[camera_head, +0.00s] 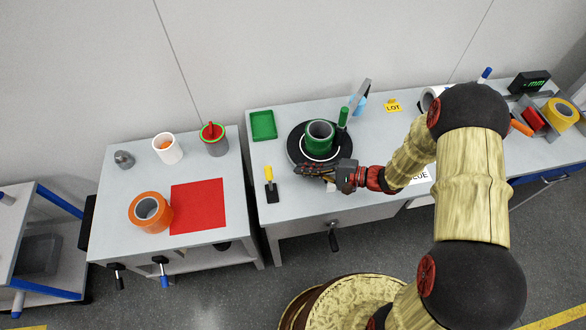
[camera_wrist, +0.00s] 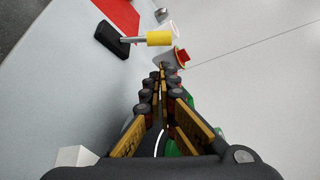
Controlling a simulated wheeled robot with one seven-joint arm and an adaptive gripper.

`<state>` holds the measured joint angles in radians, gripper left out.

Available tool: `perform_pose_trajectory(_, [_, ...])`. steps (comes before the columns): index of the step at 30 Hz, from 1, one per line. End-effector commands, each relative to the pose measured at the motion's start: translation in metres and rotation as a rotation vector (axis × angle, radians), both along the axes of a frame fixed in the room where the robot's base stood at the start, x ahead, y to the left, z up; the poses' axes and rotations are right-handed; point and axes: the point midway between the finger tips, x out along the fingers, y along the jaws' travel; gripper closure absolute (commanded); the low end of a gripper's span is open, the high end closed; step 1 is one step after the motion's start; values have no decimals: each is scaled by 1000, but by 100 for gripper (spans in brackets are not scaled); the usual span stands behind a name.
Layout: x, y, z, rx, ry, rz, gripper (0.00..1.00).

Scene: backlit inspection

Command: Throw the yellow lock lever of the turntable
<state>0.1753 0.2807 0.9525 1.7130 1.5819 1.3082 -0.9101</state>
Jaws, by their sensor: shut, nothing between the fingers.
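The yellow lock lever (camera_head: 269,173) is on the table just left of the turntable, with a black base (camera_head: 271,194) at its near end. In the wrist view the yellow grip (camera_wrist: 159,39) sits on a thin metal rod from the black base (camera_wrist: 110,40), beyond my fingertips. The black turntable (camera_head: 296,138) carries a green ring-shaped part (camera_head: 319,132). My gripper (camera_head: 299,169) is shut and empty. It reaches across the turntable's near edge, pointing left, right of the lever and apart from it. The fingers (camera_wrist: 161,76) show closed together in the wrist view.
A green post (camera_head: 343,118) with a grey arm stands at the turntable's right rear. A green tray (camera_head: 263,125) lies behind the lever. A gap separates this table from the left one, which holds a red mat (camera_head: 198,206) and orange tape roll (camera_head: 150,212).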

Motion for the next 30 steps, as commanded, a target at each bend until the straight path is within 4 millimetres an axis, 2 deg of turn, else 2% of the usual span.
perform_pose_trajectory(9, [11,52,-16,-1,2,6,100])
perform_pose_trajectory(15, [17,76,-22,-1,3,3,100])
perform_pose_trajectory(21, [20,84,-23,-1,3,1,100])
perform_pose_trajectory(30, [20,84,-23,-1,3,1,100])
